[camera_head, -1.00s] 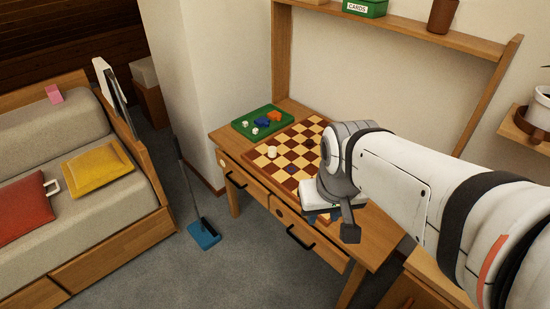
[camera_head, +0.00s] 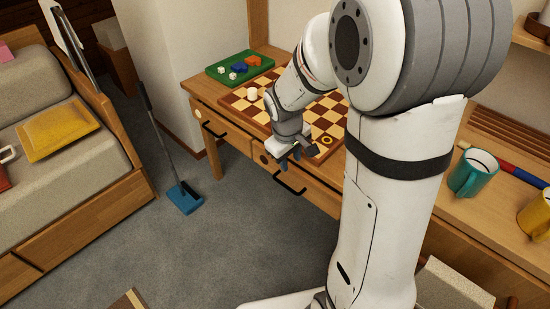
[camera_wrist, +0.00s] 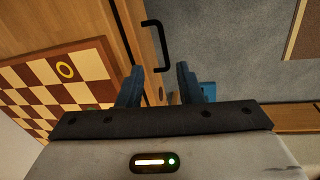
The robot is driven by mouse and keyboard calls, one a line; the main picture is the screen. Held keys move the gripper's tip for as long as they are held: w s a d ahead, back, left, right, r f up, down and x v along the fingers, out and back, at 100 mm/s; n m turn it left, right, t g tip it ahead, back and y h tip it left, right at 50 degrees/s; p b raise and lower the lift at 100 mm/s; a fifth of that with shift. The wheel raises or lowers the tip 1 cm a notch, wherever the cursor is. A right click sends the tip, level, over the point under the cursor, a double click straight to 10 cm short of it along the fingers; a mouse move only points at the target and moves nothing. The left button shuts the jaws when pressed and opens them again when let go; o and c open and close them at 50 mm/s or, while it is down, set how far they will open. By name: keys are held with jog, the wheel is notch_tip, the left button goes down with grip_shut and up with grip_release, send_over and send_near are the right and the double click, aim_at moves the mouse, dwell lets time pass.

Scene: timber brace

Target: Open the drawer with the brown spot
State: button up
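The desk has two drawers in its front. The right drawer (camera_head: 318,193) has a dark brown spot (camera_head: 264,159) near its left end and a black bar handle (camera_head: 290,185). It looks closed. The left drawer (camera_head: 228,134) has a paler spot (camera_head: 198,113) and its own black handle (camera_head: 213,131). My gripper (camera_head: 288,161) is at the desk's front edge, just above the right drawer's handle. In the wrist view its blue fingers (camera_wrist: 158,78) are apart and empty. The black handle (camera_wrist: 161,46) lies ahead of them, not between them.
A checkered board (camera_head: 325,115) and a green tray (camera_head: 232,68) with small pieces lie on the desk. A teal mug (camera_head: 472,173) and a yellow mug (camera_head: 537,215) stand at the right. A blue dustpan (camera_head: 185,198) stands on the floor. Carpet before the drawers is clear.

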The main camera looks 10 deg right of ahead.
jog(key=n+b, duration=0.1)
jog(key=b, duration=0.1)
send_near(288, 187)
jog(key=shift+n, duration=0.3)
jog(key=f, duration=0.2)
jog(key=f+b, duration=0.1)
jog(key=f, duration=0.2)
jog(key=w+f+b, duration=0.1)
jog(key=f, duration=0.1)
jog(key=shift+d+f, duration=0.35)
jog(key=shift+d, duration=0.05)
grip_shut()
